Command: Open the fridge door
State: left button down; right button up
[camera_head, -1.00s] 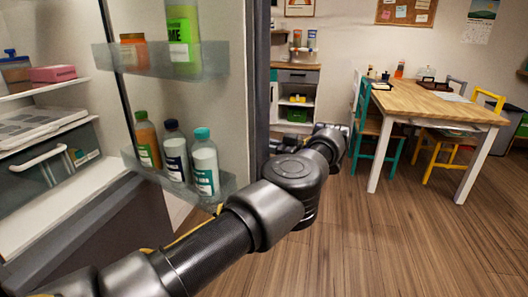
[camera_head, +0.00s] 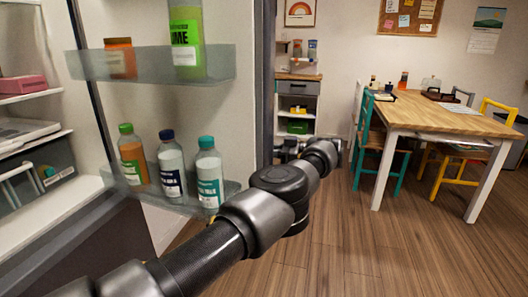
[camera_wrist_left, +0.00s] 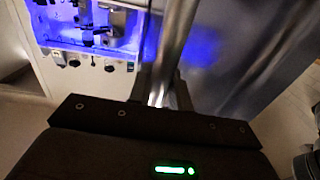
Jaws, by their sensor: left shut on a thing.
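The fridge door (camera_head: 265,80) stands wide open in the head view, its inner side facing me. Its clear shelves (camera_head: 120,178) hold bottles. The fridge interior (camera_head: 30,100) shows at the left. In the left wrist view, my left gripper (camera_wrist_left: 162,92) is shut on the upright metal door handle (camera_wrist_left: 178,38), with a finger on each side. The door's outer face (camera_wrist_left: 235,55) is shiny metal. My right gripper is not in view.
A wooden table (camera_head: 440,112) with teal and yellow chairs stands at the right. A small shelf unit (camera_head: 298,105) is against the back wall. Wooden floor (camera_head: 350,245) is clear in front. The wrist view shows a blue-lit machine (camera_wrist_left: 95,35).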

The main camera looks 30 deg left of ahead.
pick_arm(q)
jog(key=shift+w+d, duration=0.25)
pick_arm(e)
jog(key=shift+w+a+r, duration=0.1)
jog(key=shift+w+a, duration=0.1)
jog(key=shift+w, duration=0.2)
